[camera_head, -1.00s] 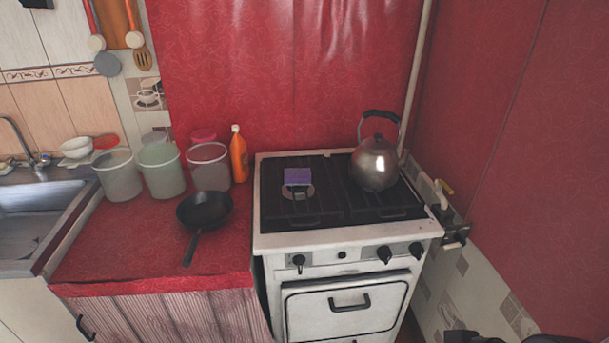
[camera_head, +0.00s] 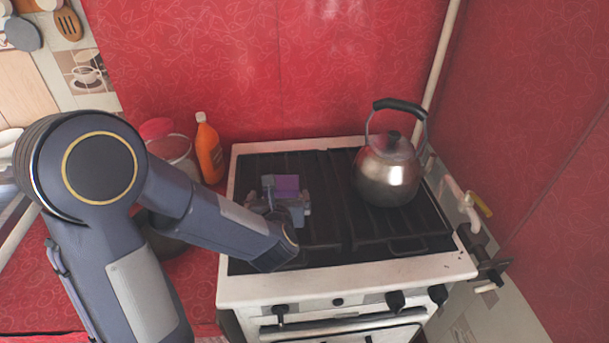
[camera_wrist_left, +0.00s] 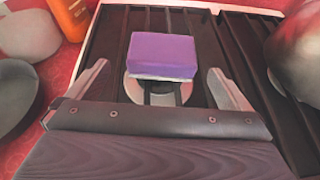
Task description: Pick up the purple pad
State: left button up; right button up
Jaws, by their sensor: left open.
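The purple pad (camera_head: 287,186) is a small purple block with a pale underside, resting over the left part of the stove top. In the left wrist view the purple pad (camera_wrist_left: 163,55) sits upper centre, above a round burner. My left gripper (camera_head: 283,200) reaches over the stove from the left. In the left wrist view its two fingers (camera_wrist_left: 158,82) are spread wide, one on each side of the pad and short of it, with nothing between them. My right gripper is not in view.
A metal kettle (camera_head: 388,170) stands on the right of the stove (camera_head: 350,283). An orange bottle (camera_head: 208,150) and a clear tub (camera_head: 172,152) stand on the red counter at left. My left arm partly covers the dark pan. A pipe runs along the right wall.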

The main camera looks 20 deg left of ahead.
aim_at(281, 187)
pick_arm(q)
jog(key=shift+x, duration=0.8)
jog(key=p+x, duration=0.1)
jog(key=x, duration=0.3)
jog(key=shift+w+r+p, duration=0.1)
jog(key=shift+w+p, duration=0.3)
jog(key=shift+w, duration=0.1)
jog(key=shift+w+a+f, duration=0.25)
jog(key=shift+w, duration=0.15)
jog(key=c, duration=0.9)
